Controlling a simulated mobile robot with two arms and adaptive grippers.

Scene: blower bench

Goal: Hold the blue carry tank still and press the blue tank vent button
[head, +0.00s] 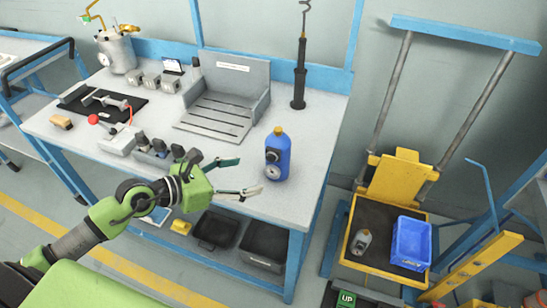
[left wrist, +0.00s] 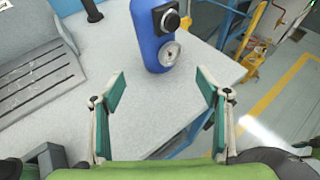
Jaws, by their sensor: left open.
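The blue carry tank (head: 280,152) stands upright on the workbench near its front right, with an orange cap on top. In the left wrist view the tank (left wrist: 146,38) shows a black round knob-like part (left wrist: 170,20) above a round pale dial (left wrist: 171,53). I cannot tell for sure which part is the vent button. My left gripper (head: 250,176) is open and empty, just left of the tank. In the left wrist view my left gripper (left wrist: 160,92) has its fingers spread, with the tank beyond the tips, apart from them. My right gripper is not in view.
A grey slotted fixture (head: 222,112) stands behind the tank, and a black pole (head: 300,75) at the back. A red-knobbed device (head: 118,138) sits left on the bench. A yellow-backed cart with a blue bin (head: 411,243) stands right. Bench surface around the tank is clear.

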